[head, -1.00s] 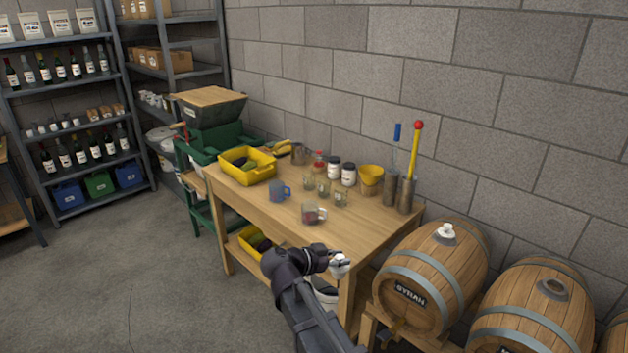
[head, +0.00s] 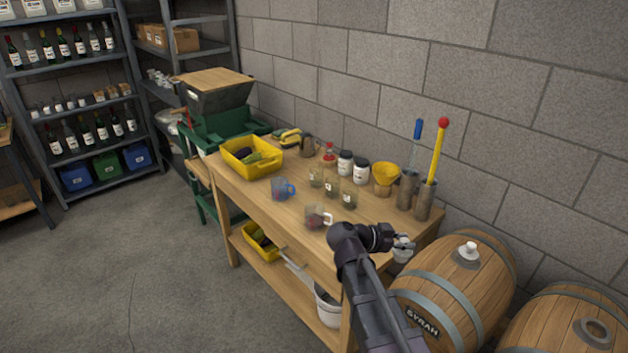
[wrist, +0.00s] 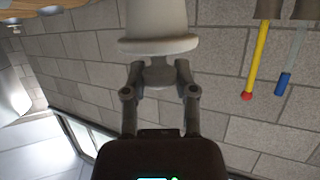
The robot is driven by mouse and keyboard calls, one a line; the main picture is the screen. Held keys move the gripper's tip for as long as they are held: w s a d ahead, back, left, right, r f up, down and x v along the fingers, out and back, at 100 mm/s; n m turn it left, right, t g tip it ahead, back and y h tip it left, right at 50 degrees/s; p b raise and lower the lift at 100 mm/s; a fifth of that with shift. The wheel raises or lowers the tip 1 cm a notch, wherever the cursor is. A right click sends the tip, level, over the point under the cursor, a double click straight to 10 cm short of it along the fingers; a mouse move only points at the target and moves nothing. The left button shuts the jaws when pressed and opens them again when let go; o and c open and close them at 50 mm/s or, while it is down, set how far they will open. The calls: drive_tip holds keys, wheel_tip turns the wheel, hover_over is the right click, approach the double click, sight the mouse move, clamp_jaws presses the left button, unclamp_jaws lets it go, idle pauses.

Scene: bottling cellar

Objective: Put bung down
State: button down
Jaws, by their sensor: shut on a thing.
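A pale grey bung (wrist: 158,30) fills the top middle of the wrist view. My gripper (wrist: 160,75) is shut on its narrow knobbed end. In the head view the bung (head: 402,254) shows small and whitish at the end of my gripper (head: 395,242). A similar white bung (head: 467,251) sits in the top of the Syrah barrel (head: 455,285).
Glass mugs (head: 318,215), small jars (head: 349,195), a yellow funnel (head: 385,177) and metal cylinders with tall tools (head: 424,200) stand on the table. A second barrel (head: 570,325) has an open bunghole.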

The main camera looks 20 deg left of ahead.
drive_tip(key=shift+w+d, duration=0.1)
idle(0.3)
drive_tip(key=shift+s+a+f+b, duration=0.35)
drive_tip(key=shift+a+f+b, duration=0.15)
drive_tip(key=shift+f+b, duration=0.05)
drive_tip(key=s+a+f+n+t+y+b, duration=0.3)
drive_tip(key=s+a+f+n+y+b, duration=0.1)
drive_tip(key=a+f+b, duration=0.4)
drive_tip(key=shift+s+a+n+y, duration=0.3)
drive_tip(key=shift+s+n+y, duration=0.15)
drive_tip(key=shift+s, duration=0.5)
drive_tip(key=shift+w, duration=0.1)
